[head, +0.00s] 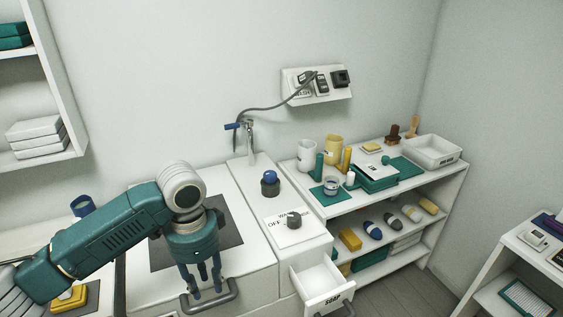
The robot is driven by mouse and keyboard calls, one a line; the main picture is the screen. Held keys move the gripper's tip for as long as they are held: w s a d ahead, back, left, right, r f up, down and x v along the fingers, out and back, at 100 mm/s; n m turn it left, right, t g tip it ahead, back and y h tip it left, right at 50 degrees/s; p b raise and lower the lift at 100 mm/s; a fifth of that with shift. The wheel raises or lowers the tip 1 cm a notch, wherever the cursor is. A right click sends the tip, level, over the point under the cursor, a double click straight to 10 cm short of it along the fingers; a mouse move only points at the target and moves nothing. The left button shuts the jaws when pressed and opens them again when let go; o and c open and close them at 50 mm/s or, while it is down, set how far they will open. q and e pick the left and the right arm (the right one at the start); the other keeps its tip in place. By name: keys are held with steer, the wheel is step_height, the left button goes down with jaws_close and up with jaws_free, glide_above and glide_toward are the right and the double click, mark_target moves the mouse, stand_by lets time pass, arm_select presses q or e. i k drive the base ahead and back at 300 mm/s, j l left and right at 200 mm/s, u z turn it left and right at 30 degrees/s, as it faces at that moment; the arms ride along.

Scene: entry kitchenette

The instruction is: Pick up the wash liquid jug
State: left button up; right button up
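A yellow jug-like container (334,147) with a small dark label stands upright at the back of the white shelf unit's top. A white cylindrical container (306,153) stands upright to its left. The label is too small to read, so I cannot tell which is the wash liquid jug. My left gripper (206,294) points down at the front of the white counter, close to a grey bar handle (232,290). Its fingers are apart with nothing visible between them. It is well left of both containers and touches neither. My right gripper is not in view.
An open drawer marked SOAP (320,284) juts out between my gripper and the shelf unit (350,205). Green and yellow bottles stand in front of the yellow container. A tap (250,140) and a dark blue-topped knob (270,181) rise from the counter. The floor (420,290) at right is clear.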

mark_target(307, 157)
steer(key=i+l+u, duration=0.35)
steer(key=l, duration=0.25)
steer(key=i+l+u, duration=0.2)
steer(key=l, duration=0.15)
steer(key=i+l+u, duration=0.2)
steer(key=l, duration=0.15)
steer(key=i+l, duration=0.15)
steer(key=l, duration=0.25)
steer(key=i+l, duration=0.1)
steer(key=l, duration=0.3)
steer(key=i+l, duration=0.15)
steer(key=l, duration=0.2)
steer(key=i+l, duration=0.15)
steer(key=l, duration=0.25)
steer(key=i+l, duration=0.15)
steer(key=l, duration=0.25)
steer(key=i+l, duration=0.1)
steer(key=l, duration=0.3)
steer(key=u, duration=0.05)
